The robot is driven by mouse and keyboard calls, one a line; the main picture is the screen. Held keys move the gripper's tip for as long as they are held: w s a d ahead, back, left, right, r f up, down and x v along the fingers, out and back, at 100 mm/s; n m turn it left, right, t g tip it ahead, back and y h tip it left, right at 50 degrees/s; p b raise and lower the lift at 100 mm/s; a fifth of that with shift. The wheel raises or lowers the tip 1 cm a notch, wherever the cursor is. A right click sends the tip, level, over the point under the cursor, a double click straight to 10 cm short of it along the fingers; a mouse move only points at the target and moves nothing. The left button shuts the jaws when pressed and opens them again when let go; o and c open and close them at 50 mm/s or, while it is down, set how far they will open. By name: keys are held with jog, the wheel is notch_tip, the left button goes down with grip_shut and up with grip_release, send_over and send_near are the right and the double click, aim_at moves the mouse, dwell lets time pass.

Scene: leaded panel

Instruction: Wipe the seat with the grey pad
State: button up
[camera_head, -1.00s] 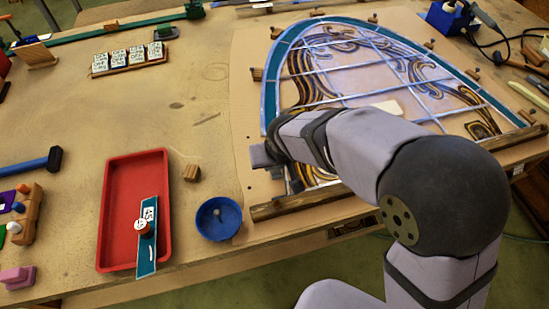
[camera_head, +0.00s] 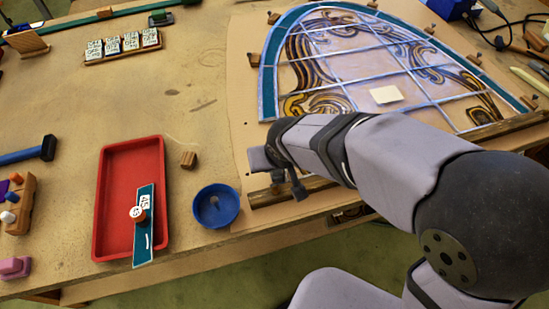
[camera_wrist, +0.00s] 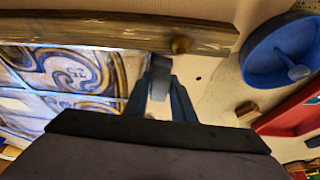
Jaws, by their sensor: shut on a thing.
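My gripper (camera_head: 288,188) is over the front left corner of the leaded panel (camera_head: 335,70), close to the wooden front bar (camera_head: 325,186). In the wrist view, my gripper (camera_wrist: 160,82) is shut on a small grey thing, which looks like the grey pad (camera_wrist: 160,76). It sits between the dark blue fingers, near the end of the bar. I cannot tell whether the pad touches the surface. The seat is not clearly made out; my arm hides part of the panel's front left corner.
A blue bowl (camera_head: 228,211) with a small tool in it is left of my gripper. A red tray (camera_head: 112,205) holds a teal strip (camera_head: 144,240). A wooden block (camera_head: 189,159) stands nearby. A cream block (camera_head: 386,94) lies on the panel. The table's middle left is clear.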

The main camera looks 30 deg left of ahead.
jog(key=shift+s+d, duration=0.15)
jog(key=shift+s, duration=0.05)
jog(key=shift+w+a, duration=0.2)
jog(key=shift+w, duration=0.15)
jog(key=shift+w+a+p, duration=0.4)
jog(key=shift+w+a, duration=0.4)
jog(key=shift+w, duration=0.3)
jog(key=shift+w, duration=0.1)
jog(key=shift+w+a+p, duration=0.35)
jog(key=shift+w+a, duration=0.05)
jog(key=shift+w, duration=0.2)
jog(key=shift+w+a+p, duration=0.3)
jog(key=shift+w+a, duration=0.1)
jog(key=shift+w, duration=0.2)
jog(key=shift+w+a, duration=0.2)
jog(key=shift+w, duration=0.1)
